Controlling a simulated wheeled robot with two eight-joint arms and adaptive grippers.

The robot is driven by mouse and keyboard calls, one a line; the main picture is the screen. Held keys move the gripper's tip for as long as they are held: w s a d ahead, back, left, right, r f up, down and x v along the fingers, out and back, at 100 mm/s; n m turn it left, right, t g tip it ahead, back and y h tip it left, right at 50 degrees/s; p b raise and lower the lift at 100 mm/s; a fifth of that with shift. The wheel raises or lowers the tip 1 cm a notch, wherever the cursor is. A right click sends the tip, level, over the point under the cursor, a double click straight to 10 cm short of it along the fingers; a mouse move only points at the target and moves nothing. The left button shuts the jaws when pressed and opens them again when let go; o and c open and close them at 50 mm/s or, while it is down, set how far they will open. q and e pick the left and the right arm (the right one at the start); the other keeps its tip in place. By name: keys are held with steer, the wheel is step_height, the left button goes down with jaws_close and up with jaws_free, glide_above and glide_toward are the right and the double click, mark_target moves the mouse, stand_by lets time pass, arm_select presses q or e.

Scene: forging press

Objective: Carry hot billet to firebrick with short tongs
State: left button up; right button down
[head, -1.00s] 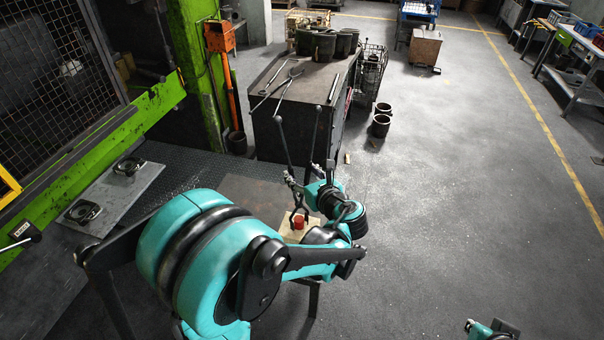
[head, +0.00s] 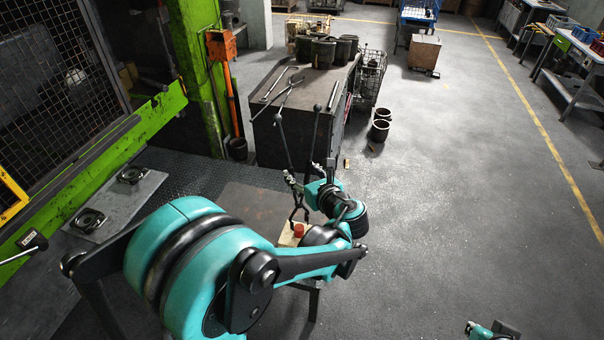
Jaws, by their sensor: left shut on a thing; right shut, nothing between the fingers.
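The hot billet (head: 298,230) is a small glowing red-orange piece. It appears to stand on the pale firebrick (head: 288,240) on a low dark table (head: 255,209), partly hidden by my arm. My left gripper (head: 308,187) is shut on the dark short tongs (head: 303,170). Their two long handles point up and their jaws reach down close to the billet's top. I cannot tell whether the jaws touch it. My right gripper (head: 492,330) is only partly in view at the bottom edge, well away to the right, and holds nothing visible.
A dark cabinet (head: 290,135) with more tongs and several pots on top stands behind the table. The green press frame (head: 160,115) and a plate with two round dies (head: 112,205) are at the left. Two small buckets (head: 380,128) stand on the floor. The floor at right is clear.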

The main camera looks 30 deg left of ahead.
arm_select(q)
step_height(320, 180, up, 4)
steer(key=shift+f+p, duration=0.2)
steer(key=shift+p, duration=1.05)
jaws_close()
